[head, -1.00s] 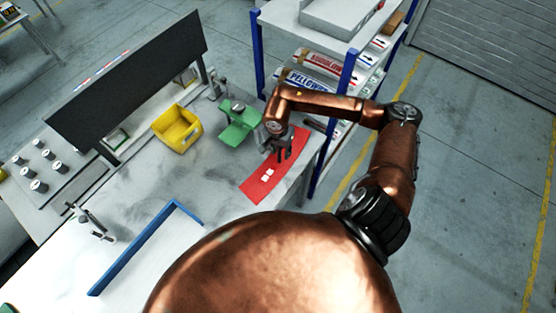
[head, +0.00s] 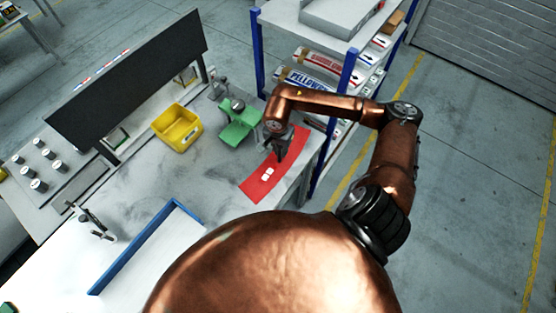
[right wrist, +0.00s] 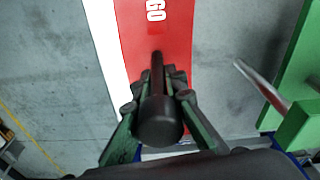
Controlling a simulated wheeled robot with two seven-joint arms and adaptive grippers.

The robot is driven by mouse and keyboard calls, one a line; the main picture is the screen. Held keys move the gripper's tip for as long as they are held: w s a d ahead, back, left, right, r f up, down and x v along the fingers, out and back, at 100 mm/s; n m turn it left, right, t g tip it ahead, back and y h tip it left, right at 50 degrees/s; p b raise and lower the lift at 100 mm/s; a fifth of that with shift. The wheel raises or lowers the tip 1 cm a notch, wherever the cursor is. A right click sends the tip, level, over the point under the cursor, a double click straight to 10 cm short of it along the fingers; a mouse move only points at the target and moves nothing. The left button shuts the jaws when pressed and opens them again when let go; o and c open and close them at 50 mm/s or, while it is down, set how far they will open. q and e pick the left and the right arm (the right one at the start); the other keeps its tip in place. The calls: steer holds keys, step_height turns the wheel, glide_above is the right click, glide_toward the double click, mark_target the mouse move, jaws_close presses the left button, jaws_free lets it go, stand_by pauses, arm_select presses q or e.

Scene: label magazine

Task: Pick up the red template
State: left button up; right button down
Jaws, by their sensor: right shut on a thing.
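The red template (head: 262,182) is a curved red sheet with white marks, lying on the grey table near its right edge. A black knob (right wrist: 158,118) stands up from it in the right wrist view, where the red sheet (right wrist: 165,35) shows white letters. My right gripper (head: 283,151) is over the far part of the template. In the right wrist view its fingers (right wrist: 157,103) are shut on the knob from both sides. My left gripper is not in view.
A green stand (head: 238,128) is close to the left of my right gripper. A yellow bin (head: 178,128) sits farther left. A blue-edged tray (head: 140,245) lies at the front. A blue-posted shelf (head: 347,85) stands beyond the table's right edge.

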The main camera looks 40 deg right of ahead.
steer(key=shift+r, duration=0.15)
stand_by(0.4)
steer(key=shift+r, duration=0.2)
step_height(320, 180, up, 2)
steer(key=shift+w+d+r+b, duration=0.1)
steer(key=shift+b, duration=0.55)
steer(key=s+a+r+b, duration=0.2)
steer(key=s+a+r, duration=0.4)
steer(key=a+r, duration=0.4)
steer(key=a, duration=0.2)
steer(key=shift+s+a+b, duration=0.15)
steer(key=shift+a+b, duration=0.25)
steer(key=shift+a, duration=0.1)
